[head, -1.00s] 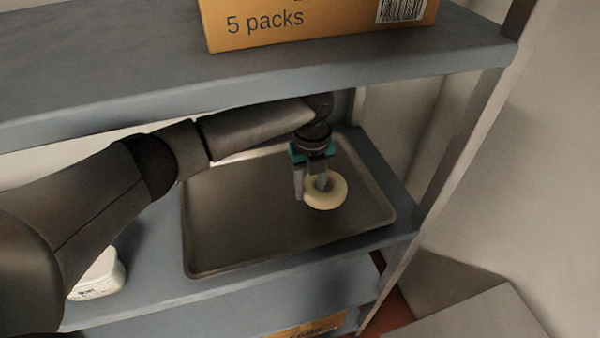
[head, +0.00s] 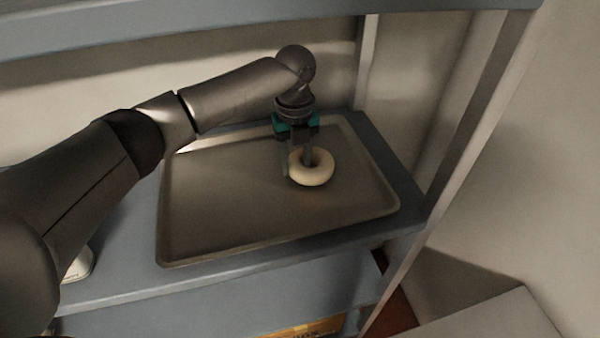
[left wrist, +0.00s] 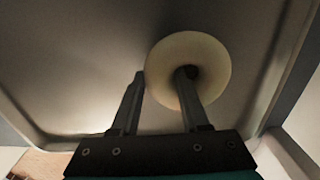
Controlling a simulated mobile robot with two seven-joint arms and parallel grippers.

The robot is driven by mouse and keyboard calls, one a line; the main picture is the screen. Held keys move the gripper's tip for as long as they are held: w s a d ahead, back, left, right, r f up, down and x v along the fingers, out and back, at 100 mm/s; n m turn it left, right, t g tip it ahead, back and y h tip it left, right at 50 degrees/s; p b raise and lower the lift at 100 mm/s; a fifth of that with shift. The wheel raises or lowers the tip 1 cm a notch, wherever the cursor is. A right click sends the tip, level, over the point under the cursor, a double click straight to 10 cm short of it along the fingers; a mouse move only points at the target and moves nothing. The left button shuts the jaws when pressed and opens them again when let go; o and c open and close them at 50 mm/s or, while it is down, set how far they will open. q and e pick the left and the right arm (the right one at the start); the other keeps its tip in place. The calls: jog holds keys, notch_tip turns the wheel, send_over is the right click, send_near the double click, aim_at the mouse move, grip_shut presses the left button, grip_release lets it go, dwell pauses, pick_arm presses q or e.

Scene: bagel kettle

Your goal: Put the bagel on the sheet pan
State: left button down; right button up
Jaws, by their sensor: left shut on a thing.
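The pale bagel (head: 314,174) is in my left gripper (head: 297,166), above or on the right half of the sheet pan (head: 215,215). In the left wrist view the bagel (left wrist: 205,60) has one finger through its hole and the other finger against its outside, so the left gripper (left wrist: 163,85) is shut on its ring. The grey sheet pan (left wrist: 80,60) fills most of the background there. I cannot tell whether the bagel touches the pan. My right gripper does not show.
The pan lies on a blue-grey shelf (head: 120,255), with another shelf (head: 200,20) above it. A shelf post (head: 470,120) stands at the right. A white item (head: 80,265) is partly hidden behind my left arm. The pan's left half is clear.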

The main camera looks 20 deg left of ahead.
aim_at(296, 162)
pick_arm(q)
jog(key=shift+a, duration=0.1)
jog(key=shift+f, duration=0.2)
jog(key=shift+c, duration=2)
grip_release()
jog(key=shift+r, duration=3.9)
